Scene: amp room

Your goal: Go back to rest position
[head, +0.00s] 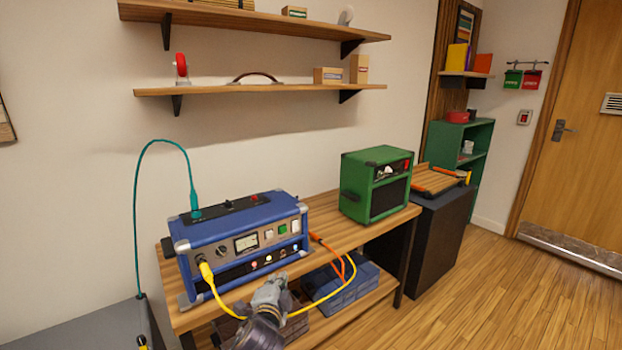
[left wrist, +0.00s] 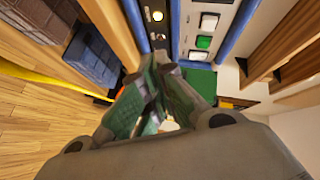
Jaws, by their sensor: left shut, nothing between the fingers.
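My left gripper (head: 268,294) is in front of the wooden bench, just below the front of the blue amplifier (head: 236,262). Its fingers (left wrist: 158,112) are together with nothing between them in the left wrist view. The amplifier's front panel, with switches and a green button (left wrist: 204,42), lies beyond the fingers there. A yellow cable (head: 316,310) runs from the amplifier's left front socket and loops down past the gripper. I cannot tell whether it touches the gripper. My right gripper is in neither view.
A green amplifier (head: 376,184) stands on the bench (head: 320,222) to the right. Blue crates (head: 340,288) sit on the lower shelf. A teal cable (head: 150,146) arches from the blue amplifier's top to the left. Two wall shelves (head: 260,89) hang above. The wooden floor at right is clear.

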